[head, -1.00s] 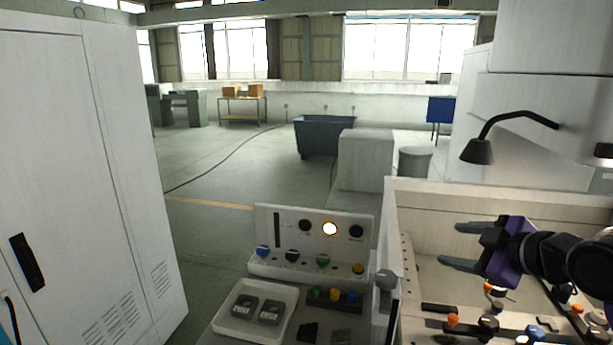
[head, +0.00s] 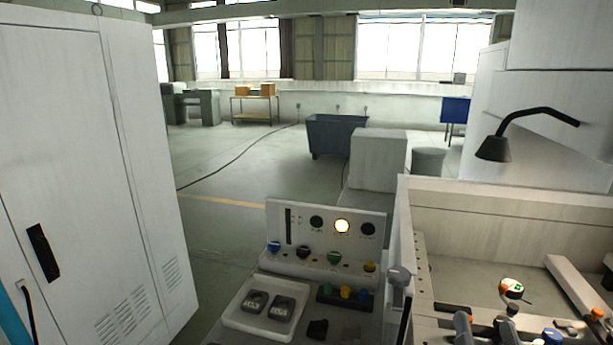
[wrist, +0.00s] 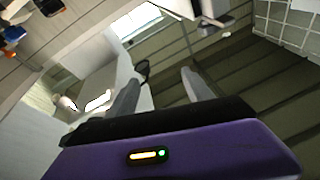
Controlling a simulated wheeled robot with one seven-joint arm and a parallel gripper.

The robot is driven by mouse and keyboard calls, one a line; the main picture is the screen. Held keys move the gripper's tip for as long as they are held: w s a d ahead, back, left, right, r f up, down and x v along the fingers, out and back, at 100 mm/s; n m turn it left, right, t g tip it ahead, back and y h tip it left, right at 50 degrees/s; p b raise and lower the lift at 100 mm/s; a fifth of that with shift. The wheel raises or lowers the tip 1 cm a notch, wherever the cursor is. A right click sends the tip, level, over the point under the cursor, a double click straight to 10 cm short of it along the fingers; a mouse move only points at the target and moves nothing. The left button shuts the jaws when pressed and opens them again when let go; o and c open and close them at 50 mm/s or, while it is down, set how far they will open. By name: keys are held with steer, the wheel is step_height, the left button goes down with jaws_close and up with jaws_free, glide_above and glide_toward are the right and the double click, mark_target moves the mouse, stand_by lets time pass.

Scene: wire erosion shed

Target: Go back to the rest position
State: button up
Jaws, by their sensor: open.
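My gripper (wrist: 160,88) shows in the wrist view with its two grey fingers spread apart and nothing between them. Its purple body with a small lit indicator fills the bottom of that view. The fingers point toward a tilted background of pale panels and dark ribbed surface. In the head view the purple gripper body is out of sight. Two grey finger-like shapes stand at the bottom edge over the machine's work area, and I cannot tell for sure that they are my fingertips.
A machine tank (head: 500,194) with clamps and knobs lies at the lower right, under a black lamp (head: 494,148). A control panel (head: 325,225) and a white tray (head: 240,318) with two dark parts stand at the centre front. A tall cabinet (head: 75,130) closes the left.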

steer(key=s+a+f+n+g+y, duration=0.1)
steer(key=s+f, duration=0.4)
steer(key=s, duration=0.5)
steer(key=s+a+f+n+g+y+b, duration=0.1)
steer(key=s+a+f+n+g, duration=0.1)
steer(key=s+f, duration=0.4)
steer(key=s+a+f+n+g+y, duration=0.1)
steer(key=s+f, duration=0.5)
steer(key=s, duration=1)
steer(key=shift+a+n+g+y, duration=0.4)
steer(key=shift+a+g+y, duration=0.1)
steer(key=shift+a+g, duration=0.55)
